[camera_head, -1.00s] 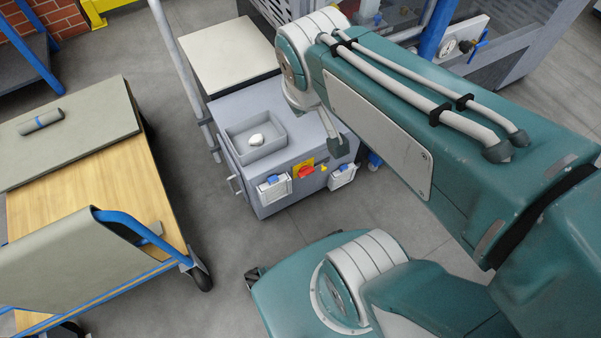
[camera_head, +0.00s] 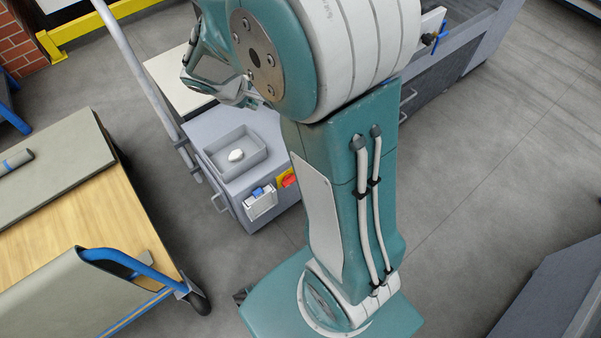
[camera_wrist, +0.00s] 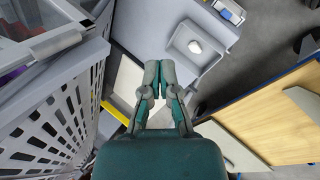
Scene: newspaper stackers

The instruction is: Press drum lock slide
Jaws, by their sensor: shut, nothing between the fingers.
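I cannot pick out the drum lock slide for certain in either view. A white plate with a blue handle (camera_head: 437,36) shows at the top of the head view, partly hidden behind my arm. My gripper (camera_wrist: 158,68) is shut and empty in the wrist view, with its fingertips together. There it appears over the grey cabinet top (camera_wrist: 150,35) and a cream panel (camera_wrist: 128,85), touching nothing that I can see. In the head view my arm hides much of the area behind it.
The cabinet (camera_head: 222,128) carries a grey tray (camera_head: 262,155) with a white lump (camera_head: 236,155), and a red switch (camera_head: 289,181) on its front. A wooden cart (camera_head: 70,215) stands at left. A perforated grey crate-like wall (camera_wrist: 60,115) is close at left in the wrist view.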

